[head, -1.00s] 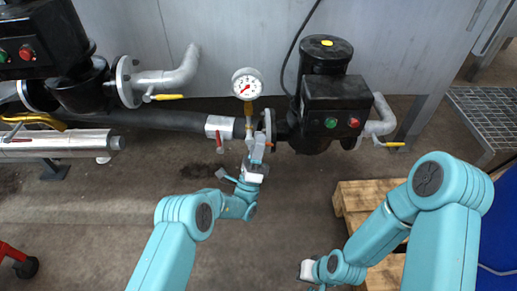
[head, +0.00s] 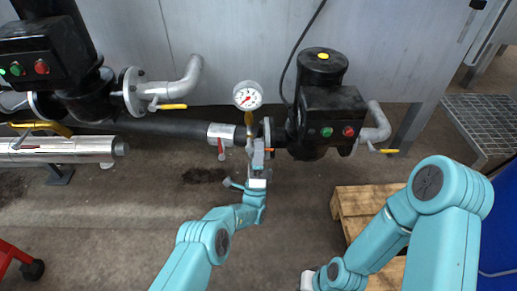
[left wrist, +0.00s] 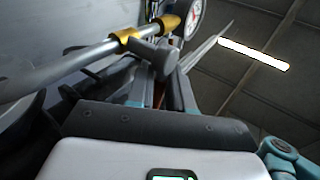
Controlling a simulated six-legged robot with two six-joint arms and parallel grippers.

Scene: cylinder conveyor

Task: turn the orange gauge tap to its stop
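The round white gauge (head: 248,96) stands on a brass stem (head: 249,117) above the pipe, and its edge also shows in the left wrist view (left wrist: 192,18). My left gripper (head: 258,148) is just below the stem, close to the pipe. In the left wrist view its two fingers (left wrist: 160,85) stand apart. A narrow orange-brown strip (left wrist: 159,94), apparently the tap's handle, shows between them with dark gaps on both sides. A grey rounded piece (left wrist: 153,52) hides part of the fingertips. My right gripper (head: 307,281) is at the bottom edge, its fingers hidden.
A black pump (head: 322,100) with a green and a red button stands right of the gauge. A red-handled valve (head: 221,150) is on the pipe to the left. A wooden pallet (head: 347,205) lies at the right.

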